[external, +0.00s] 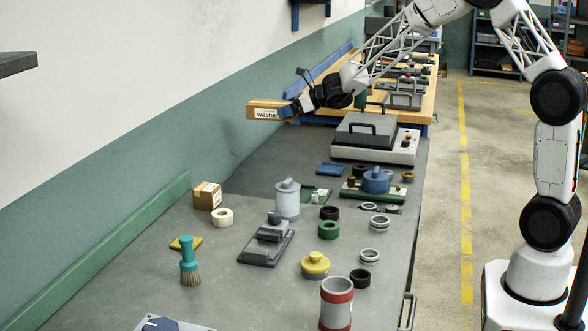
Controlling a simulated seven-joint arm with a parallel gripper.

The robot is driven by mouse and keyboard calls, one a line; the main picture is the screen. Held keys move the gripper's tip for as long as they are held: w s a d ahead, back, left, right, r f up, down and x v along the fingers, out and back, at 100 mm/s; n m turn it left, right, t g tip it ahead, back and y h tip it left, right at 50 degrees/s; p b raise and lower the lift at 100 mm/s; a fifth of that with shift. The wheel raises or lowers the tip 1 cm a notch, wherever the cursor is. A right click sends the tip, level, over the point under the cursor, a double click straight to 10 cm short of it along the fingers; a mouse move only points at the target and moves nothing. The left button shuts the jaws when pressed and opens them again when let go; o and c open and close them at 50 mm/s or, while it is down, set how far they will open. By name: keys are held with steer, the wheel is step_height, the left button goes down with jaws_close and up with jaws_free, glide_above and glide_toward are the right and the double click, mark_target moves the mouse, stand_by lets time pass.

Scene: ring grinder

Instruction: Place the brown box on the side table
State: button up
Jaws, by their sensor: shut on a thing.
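A tan-brown box with a white label reading "washer" (264,111) is held in the air above the far left part of the grey workbench. My gripper (289,108) reaches it from the right and is shut on its right end. The box looks roughly level and is apart from the bench. A smaller brown cardboard box with a white label (207,196) stands on the bench below, near the wall. I cannot tell which surface is the side table; a dark ledge (18,63) shows at the upper left edge.
The grey workbench (130,265) carries a brush (189,262), a grey lidded canister (287,200), a red-banded cylinder (336,302) and several rings. A boxy machine with a handle (374,138) stands behind. A wooden-topped bench (420,103) is farther back.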

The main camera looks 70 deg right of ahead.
steer(key=h, duration=0.1)
glide_above(297, 176)
step_height(297, 176, down, 13)
steer(key=shift+a+r+m, duration=0.15)
steer(key=shift+a+m, duration=0.05)
steer(key=shift+m, duration=0.2)
steer(key=shift+f, duration=3.1)
steer(key=shift+f, duration=0.15)
steer(key=shift+f, duration=1.75)
steer(key=shift+f, duration=0.15)
steer(key=o, duration=1)
